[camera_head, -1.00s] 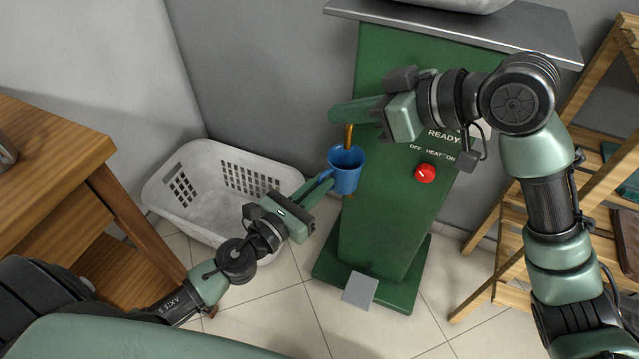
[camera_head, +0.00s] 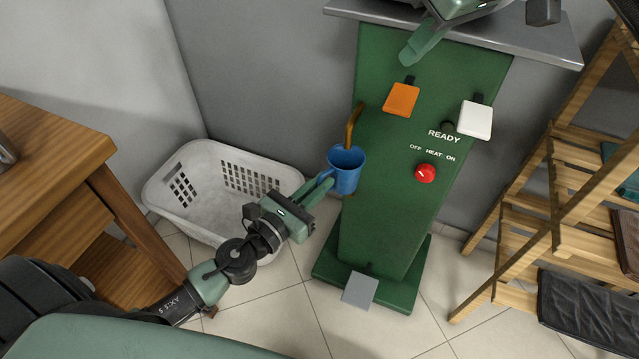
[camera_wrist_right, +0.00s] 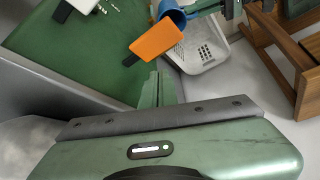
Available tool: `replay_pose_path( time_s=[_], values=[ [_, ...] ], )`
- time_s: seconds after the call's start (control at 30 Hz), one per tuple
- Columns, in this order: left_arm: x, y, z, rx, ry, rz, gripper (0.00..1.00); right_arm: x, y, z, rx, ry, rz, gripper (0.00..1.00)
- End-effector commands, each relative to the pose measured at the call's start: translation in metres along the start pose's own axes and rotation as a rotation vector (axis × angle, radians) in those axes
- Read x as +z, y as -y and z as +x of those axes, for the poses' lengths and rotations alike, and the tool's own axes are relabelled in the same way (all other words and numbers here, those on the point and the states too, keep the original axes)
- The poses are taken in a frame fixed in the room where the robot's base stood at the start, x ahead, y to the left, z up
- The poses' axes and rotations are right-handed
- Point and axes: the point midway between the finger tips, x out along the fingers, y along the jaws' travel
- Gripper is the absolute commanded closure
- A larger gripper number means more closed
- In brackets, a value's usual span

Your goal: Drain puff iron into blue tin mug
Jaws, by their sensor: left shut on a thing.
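The blue tin mug (camera_head: 346,172) is upright under the brass drain pipe (camera_head: 352,122) on the front of the green puff iron cabinet (camera_head: 385,200). My left gripper (camera_head: 322,185) is shut on the mug at its left side. The mug's inside is mostly hidden, and I see no stream. An orange pedal-like lever (camera_head: 401,99) sits above the pipe; it also shows in the right wrist view (camera_wrist_right: 157,38). My right gripper (camera_head: 424,42) is shut and empty, above the orange lever near the metal top. The mug shows at the top of the right wrist view (camera_wrist_right: 171,11).
A white lever (camera_head: 475,119) and red heat knob (camera_head: 425,173) are on the cabinet's right. A grey foot pedal (camera_head: 360,290) is at its base. A white laundry basket (camera_head: 215,190) stands behind my left arm. Wooden furniture (camera_head: 60,140) is left, a wooden rack (camera_head: 550,190) right.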

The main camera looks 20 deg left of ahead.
Motion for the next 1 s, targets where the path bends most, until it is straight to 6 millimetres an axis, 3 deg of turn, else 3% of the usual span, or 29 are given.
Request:
replay_pose_path(
  time_s=[0.4, 1.0],
  values=[
    [0.001, 0.000, 0.000, 0.000, 0.001, 0.000, 1.00, 0.020, 0.000, 0.036, -0.001, 0.000, -0.001, 1.00],
    [0.001, 0.000, 0.000, 0.000, 0.001, 0.000, 1.00, 0.021, 0.001, 0.038, -0.001, -0.002, -0.002, 1.00]
  ],
)
